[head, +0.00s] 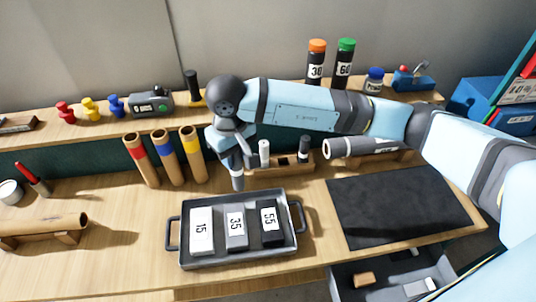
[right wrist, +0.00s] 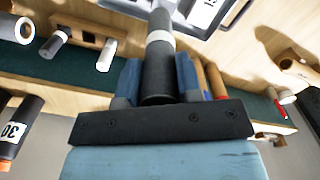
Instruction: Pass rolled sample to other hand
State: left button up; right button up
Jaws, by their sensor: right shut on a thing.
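My right gripper (head: 233,160) is above the table behind the tray, pointing down. It is shut on a dark grey cylinder with a light band (head: 238,182), which hangs roughly upright. In the right wrist view this cylinder (right wrist: 158,65) sits between the blue fingers (right wrist: 157,80). A grey roll (head: 362,146) lies on a cradle at the right, apart from the gripper. A brown roll (head: 45,226) lies on a wooden cradle at the far left. I cannot tell which one is the rolled sample. My left gripper is out of view.
A grey tray (head: 240,258) holds blocks marked 15, 35 and 55. Brown tubes with coloured bands (head: 167,157) stand left of the gripper. A wooden block (head: 285,169) with a white and a black peg stands right. A black mat (head: 400,208) lies bare.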

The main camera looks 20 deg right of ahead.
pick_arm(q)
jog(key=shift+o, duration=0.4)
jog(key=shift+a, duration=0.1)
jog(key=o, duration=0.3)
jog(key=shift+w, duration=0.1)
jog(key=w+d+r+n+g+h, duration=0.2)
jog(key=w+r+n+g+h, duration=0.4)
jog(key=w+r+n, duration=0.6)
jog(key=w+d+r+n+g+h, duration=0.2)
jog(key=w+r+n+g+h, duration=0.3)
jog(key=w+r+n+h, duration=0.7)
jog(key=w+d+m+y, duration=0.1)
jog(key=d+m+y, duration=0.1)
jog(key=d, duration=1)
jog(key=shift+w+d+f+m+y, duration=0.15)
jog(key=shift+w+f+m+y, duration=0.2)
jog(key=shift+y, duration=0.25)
pick_arm(e)
jog(key=w+a+r+n, duration=0.2)
jog(key=w+a, duration=0.1)
jog(key=a, duration=0.6)
jog(key=w+a+r+n, duration=0.1)
jog(key=w+a+n, duration=0.1)
jog(key=a, duration=0.7)
jog(key=shift+w+a+r+n, duration=0.15)
jog(key=shift+w+r+n, duration=0.25)
jog(key=shift+w, duration=0.15)
